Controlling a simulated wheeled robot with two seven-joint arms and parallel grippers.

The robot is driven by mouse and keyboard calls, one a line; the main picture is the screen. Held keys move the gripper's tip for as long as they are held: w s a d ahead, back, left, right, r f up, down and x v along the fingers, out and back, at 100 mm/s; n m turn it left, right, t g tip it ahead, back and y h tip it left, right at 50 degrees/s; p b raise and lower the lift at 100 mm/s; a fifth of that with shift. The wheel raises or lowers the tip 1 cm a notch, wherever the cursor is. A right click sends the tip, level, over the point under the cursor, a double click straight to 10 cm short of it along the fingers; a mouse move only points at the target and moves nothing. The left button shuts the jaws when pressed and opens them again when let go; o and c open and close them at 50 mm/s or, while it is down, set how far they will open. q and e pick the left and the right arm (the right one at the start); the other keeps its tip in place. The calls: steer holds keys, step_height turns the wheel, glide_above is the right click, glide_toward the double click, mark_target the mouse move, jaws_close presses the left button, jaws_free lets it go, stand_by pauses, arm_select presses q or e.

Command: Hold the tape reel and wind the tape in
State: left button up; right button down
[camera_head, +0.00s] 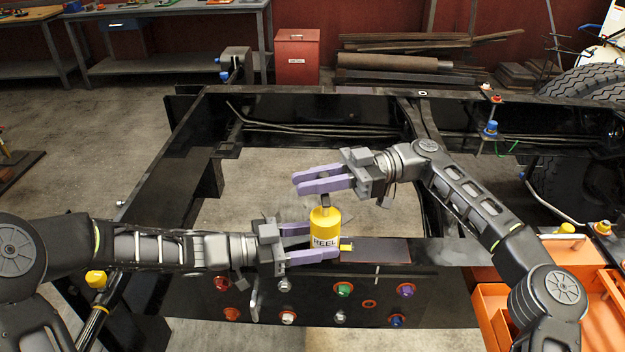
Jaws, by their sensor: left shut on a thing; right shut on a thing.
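A small dark crank piece sits on top of the reel. My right gripper (310,184) comes in from the right, just above the reel, and its purple fingers are shut at this top piece. A small yellow tape end (346,246) sticks out at the reel's lower right.
The black chassis frame (160,165) surrounds an open gap over the concrete floor. Coloured knobs (343,290) line the front panel. An orange tray (490,300) stands at the right. A red bin (297,60) and workbenches are far behind.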

stand_by(0.4)
steer(key=c, duration=1.3)
jaws_free()
steer(key=shift+d+m+t, duration=0.1)
steer(key=shift+m+t, duration=0.2)
